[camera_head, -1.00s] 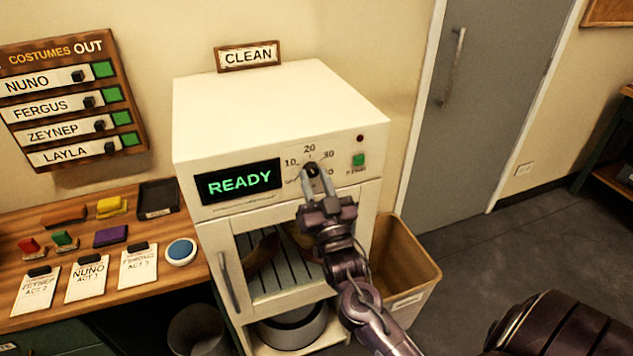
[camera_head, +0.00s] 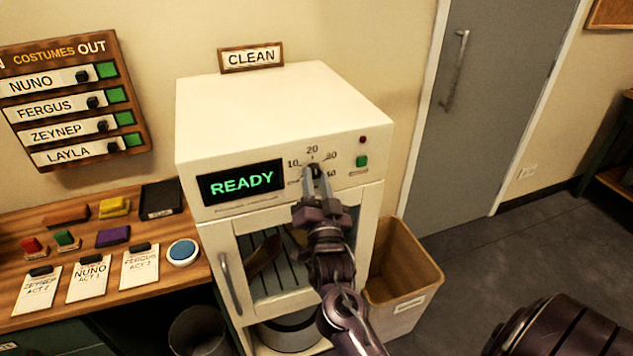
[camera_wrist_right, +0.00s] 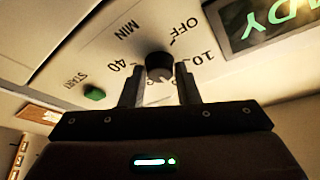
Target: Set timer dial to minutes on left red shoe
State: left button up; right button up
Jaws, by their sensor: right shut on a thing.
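The timer dial (camera_head: 313,170) is a small dark knob on the white cabinet's front panel, with 10, 20, 30 and 40 printed around it. My right gripper (camera_head: 313,180) is shut on the dial from in front. In the right wrist view the dial (camera_wrist_right: 158,66) sits between the two fingertips (camera_wrist_right: 158,84), with OFF, MIN, 10 and 40 readable around it. I cannot tell where its pointer stands. A dark reddish-brown item (camera_head: 264,256) lies on the slatted rack inside the cabinet; I cannot make out a shoe or a number. My left gripper is not in view.
The cabinet (camera_head: 270,95) has a display (camera_head: 241,183) reading READY and a green START button (camera_head: 362,161) right of the dial. A bin (camera_head: 410,262) stands to its right. A wooden table (camera_head: 150,285) with cards and colored blocks is left.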

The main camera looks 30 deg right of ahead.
jog(key=o, duration=1)
jog(key=shift+c, duration=0.2)
jog(key=shift+s+a+f, duration=0.15)
jog(key=shift+s+f, duration=0.15)
jog(key=shift+s, duration=0.05)
jog(key=b+v, duration=0.3)
jog(key=v, duration=0.4)
